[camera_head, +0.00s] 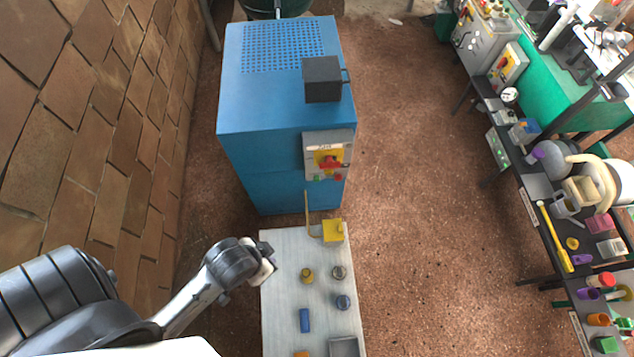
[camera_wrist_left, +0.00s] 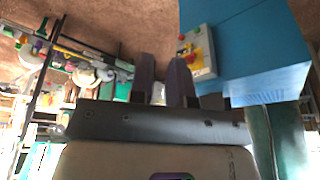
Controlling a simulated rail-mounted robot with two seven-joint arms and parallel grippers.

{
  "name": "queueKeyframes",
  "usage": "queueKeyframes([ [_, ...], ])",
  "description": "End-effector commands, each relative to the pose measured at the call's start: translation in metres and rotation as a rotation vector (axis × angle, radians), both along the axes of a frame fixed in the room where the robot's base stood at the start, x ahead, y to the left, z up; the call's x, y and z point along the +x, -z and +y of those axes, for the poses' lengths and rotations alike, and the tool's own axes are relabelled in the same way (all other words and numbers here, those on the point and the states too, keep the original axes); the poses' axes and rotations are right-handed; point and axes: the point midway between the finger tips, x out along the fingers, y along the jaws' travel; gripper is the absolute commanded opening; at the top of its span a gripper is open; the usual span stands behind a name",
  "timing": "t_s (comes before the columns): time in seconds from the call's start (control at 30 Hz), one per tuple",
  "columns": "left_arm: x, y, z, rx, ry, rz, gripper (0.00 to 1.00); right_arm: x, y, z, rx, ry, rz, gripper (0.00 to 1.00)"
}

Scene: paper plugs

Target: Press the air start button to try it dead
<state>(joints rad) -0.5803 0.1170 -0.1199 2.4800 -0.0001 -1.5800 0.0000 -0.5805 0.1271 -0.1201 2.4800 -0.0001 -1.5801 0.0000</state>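A blue cabinet (camera_head: 270,130) carries a grey control panel (camera_head: 343,140) on its front. The panel has a red-handled switch on yellow (camera_head: 328,161), a small green button (camera_head: 317,178) and a small red button (camera_head: 338,177) below it. Its label is too small to read. The panel also shows in the left wrist view (camera_wrist_left: 204,66), beyond the fingers and to their right. My left gripper (camera_head: 268,258) is over the left edge of the pale table, below and left of the panel and apart from it. Its fingers (camera_wrist_left: 164,62) stand apart with nothing between them. My right gripper is not in view.
The pale table (camera_head: 285,335) holds a yellow block (camera_head: 333,231) beside an upright stick, several small plugs and a grey tray (camera_head: 344,346). A black box (camera_head: 322,80) sits on the cabinet. A brick wall is at left, a cluttered bench at right. Floor between is clear.

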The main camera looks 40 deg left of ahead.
Motion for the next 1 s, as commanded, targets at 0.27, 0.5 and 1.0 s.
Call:
queueKeyframes([
  [0.27,0.0,0.0001,0.0026,0.009,0.006,0.0,0.0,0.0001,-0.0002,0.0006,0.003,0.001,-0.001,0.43],
  [0.5,0.0,0.0,0.0025,0.009,0.005,0.0,0.0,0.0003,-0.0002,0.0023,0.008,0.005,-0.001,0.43],
  [1.0,0.0002,-0.0002,-0.0015,-0.005,-0.004,0.0,0.0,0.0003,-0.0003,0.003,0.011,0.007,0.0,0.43],
])
